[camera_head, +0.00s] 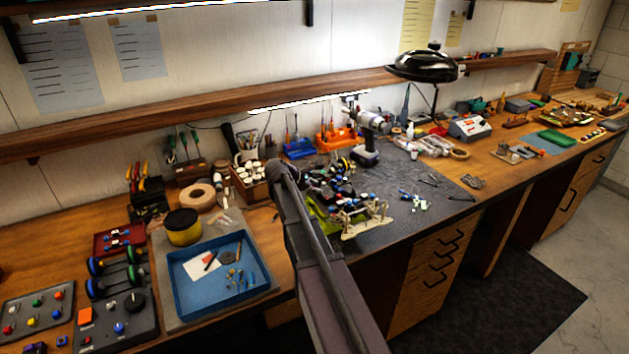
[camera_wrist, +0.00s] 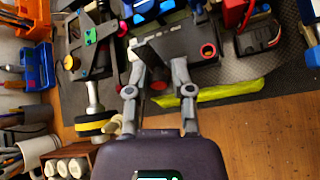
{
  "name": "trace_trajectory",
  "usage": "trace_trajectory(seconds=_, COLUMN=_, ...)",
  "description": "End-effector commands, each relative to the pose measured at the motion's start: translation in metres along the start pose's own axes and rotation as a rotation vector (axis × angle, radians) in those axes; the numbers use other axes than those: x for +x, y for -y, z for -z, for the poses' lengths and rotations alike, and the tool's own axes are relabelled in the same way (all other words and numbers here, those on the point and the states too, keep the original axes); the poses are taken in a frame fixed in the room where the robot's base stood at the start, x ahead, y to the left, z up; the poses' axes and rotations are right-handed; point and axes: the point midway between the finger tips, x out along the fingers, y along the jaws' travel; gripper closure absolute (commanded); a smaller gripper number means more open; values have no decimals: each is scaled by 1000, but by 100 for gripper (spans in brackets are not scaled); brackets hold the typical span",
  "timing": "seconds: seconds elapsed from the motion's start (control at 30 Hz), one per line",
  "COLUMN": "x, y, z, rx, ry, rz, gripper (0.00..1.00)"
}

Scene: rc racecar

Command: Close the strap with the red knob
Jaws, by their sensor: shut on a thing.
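In the wrist view my gripper (camera_wrist: 159,66) reaches into the RC racecar, with its two grey fingers apart on either side of a dark block-like part (camera_wrist: 165,47). It is shut on this dark part. A red knob-like spot (camera_wrist: 158,85) shows low between the fingers. A red ring (camera_wrist: 208,50) shows on the dark block right of the fingers. I cannot tell which of these is on the strap, and I cannot make out the strap itself. In the head view the racecar (camera_head: 345,195) is on the dark mat, with my arm covering its left side.
A yellow-green strip (camera_wrist: 225,92) lies beside the car in the wrist view. A yellow-banded wheel (camera_wrist: 95,127) is left of my gripper. In the head view a drill (camera_head: 368,125) stands behind the car, and a blue tray (camera_head: 185,305) is left of my arm.

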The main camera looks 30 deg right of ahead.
Motion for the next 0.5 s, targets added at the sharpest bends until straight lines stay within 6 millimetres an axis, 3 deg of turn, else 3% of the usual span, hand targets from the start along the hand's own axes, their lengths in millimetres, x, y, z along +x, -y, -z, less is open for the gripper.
trace_trajectory(seconds=0.5, x=2, y=0, z=-3, rx=19, ry=-117, rz=47, gripper=100)
